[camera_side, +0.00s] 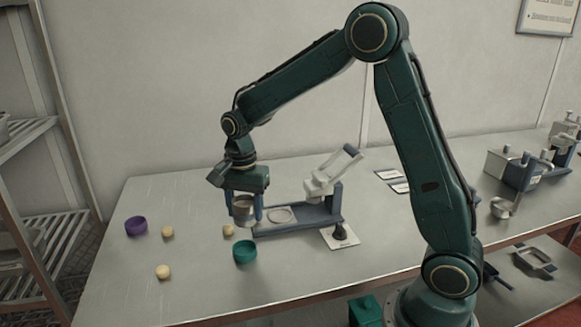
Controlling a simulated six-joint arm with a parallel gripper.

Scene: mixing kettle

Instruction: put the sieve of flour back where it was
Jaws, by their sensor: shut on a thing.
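My gripper (245,213) points down over the left-middle part of the table and is shut on a small grey metal cup-like vessel, which looks like the sieve (243,206). The sieve hangs upright between the blue fingers, at the left end of a blue-grey stand (300,224). I cannot tell whether it touches the stand or table. The flour inside it cannot be made out. A pale round ring (281,214) lies on the stand, just right of my gripper.
A teal bowl (245,252) stands in front of my gripper. A purple bowl (136,226) and dough-coloured balls (163,271) are to the left. A tilted grey device (321,182) rises on the stand's right. A white card (340,236) bears a dark object.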

